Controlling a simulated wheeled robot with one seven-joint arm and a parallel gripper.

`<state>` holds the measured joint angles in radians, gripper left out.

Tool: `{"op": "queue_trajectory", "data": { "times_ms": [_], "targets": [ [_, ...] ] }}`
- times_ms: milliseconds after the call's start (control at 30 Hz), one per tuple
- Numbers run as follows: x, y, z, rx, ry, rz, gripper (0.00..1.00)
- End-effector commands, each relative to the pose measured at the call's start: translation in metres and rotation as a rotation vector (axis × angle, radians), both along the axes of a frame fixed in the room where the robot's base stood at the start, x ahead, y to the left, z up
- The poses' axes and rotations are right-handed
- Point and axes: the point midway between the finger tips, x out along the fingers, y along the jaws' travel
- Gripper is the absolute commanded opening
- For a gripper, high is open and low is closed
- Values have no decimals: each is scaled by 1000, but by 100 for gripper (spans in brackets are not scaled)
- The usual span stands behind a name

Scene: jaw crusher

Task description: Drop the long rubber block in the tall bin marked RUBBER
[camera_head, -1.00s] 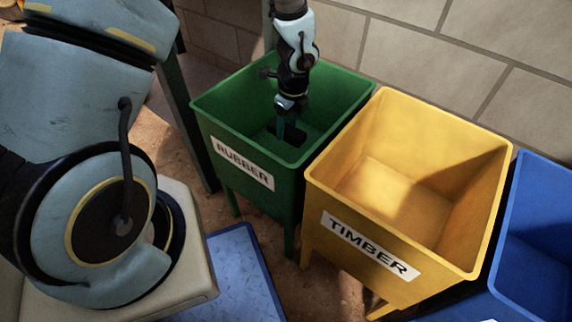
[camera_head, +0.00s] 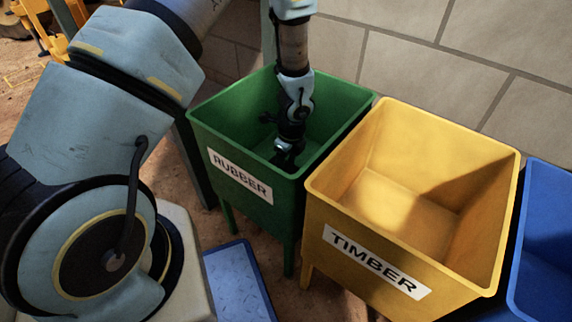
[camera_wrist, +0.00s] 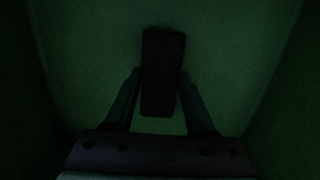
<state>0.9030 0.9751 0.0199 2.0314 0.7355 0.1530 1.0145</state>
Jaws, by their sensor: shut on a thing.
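The tall green bin (camera_head: 203,130) bears a RUBBER label and stands left of the yellow bin. My gripper (camera_head: 286,160) reaches down inside it, and its fingertips are hidden by the bin's front wall in the head view. In the wrist view my gripper (camera_wrist: 160,92) is shut on the long dark rubber block (camera_wrist: 162,60), one finger along each side. The block points away from the palm, with green bin walls and floor around it. The picture is too dark to tell whether the block touches the floor.
The yellow TIMBER bin (camera_head: 330,215) stands close on the right and looks empty. A blue bin (camera_head: 545,235) is beyond it. A block wall (camera_head: 420,70) rises behind the bins. A low blue plate (camera_head: 240,285) lies on the ground in front.

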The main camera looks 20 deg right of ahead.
Motion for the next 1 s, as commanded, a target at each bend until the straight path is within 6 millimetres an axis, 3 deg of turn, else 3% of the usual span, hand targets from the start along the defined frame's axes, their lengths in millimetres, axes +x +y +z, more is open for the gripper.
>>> {"op": "queue_trajectory", "data": {
  "times_ms": [100, 133, 400, 733, 1000],
  "targets": [
    [0, 0, -3, 0, 0, 0, 0],
    [0, 0, -3, 0, 0, 0, 57],
    [0, 0, -2, 0, 0, 0, 86],
    [0, 0, 5, -1, -1, 1, 86],
    [-5, -4, 56, -3, -1, 2, 86]
  ]
}}
